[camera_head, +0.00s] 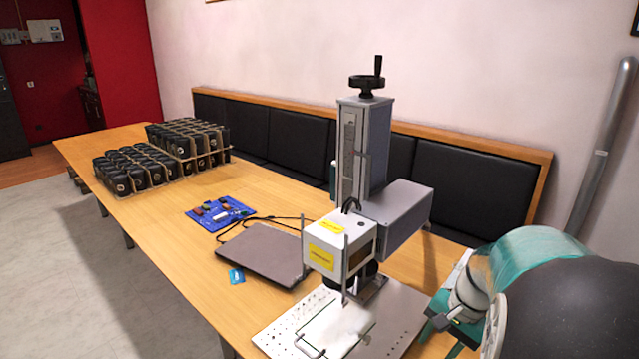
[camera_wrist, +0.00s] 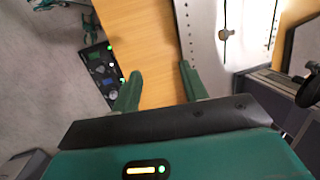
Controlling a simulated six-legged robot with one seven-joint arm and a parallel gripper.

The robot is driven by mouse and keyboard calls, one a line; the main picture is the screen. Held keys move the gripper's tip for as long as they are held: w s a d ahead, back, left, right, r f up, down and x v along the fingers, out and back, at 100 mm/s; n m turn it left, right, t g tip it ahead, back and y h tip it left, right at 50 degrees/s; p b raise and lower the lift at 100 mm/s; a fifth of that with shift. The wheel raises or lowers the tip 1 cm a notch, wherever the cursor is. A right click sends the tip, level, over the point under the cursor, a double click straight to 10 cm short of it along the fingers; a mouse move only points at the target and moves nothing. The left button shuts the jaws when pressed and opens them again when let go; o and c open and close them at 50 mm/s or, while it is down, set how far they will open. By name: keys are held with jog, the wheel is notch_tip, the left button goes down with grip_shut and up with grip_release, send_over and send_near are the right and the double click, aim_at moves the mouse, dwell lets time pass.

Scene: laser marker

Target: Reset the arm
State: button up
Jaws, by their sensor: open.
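My gripper (camera_wrist: 160,76) shows in the wrist view with its two green fingers apart and nothing between them. Wooden tabletop shows behind the fingers. In the head view my teal and dark arm fills the lower right, beside the laser marker (camera_head: 364,160). The marker has a grey column with a black crank on top and a white head with yellow labels. Its pale perforated base plate (camera_head: 283,329) lies on the table, and it also shows in the wrist view (camera_wrist: 206,38), right of the fingers. In the head view I cannot clearly make out the fingers.
The long wooden table (camera_head: 180,205) holds a closed grey laptop (camera_head: 262,253), a blue circuit board (camera_head: 215,212), a small blue card (camera_head: 236,276) and racks of black cups (camera_head: 135,170) at the far end. A black padded bench (camera_head: 470,185) runs behind. Grey floor lies left.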

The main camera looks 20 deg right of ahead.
jog(key=s+a+r+n+t, duration=0.1)
jog(key=a+r+n, duration=0.3)
jog(key=a, duration=0.4)
jog(key=s+a+r+n+t+h, duration=0.1)
jog(key=a+r+n, duration=0.3)
jog(key=a, duration=0.4)
jog(key=s+a+r+n+t+h, duration=0.1)
jog(key=a+r+n+t, duration=0.1)
jog(key=a, duration=0.7)
jog(key=r+n, duration=0.1)
jog(key=n, duration=0.1)
jog(key=shift+r+n, duration=0.3)
jog(key=shift+r, duration=0.1)
jog(key=shift+s, duration=0.15)
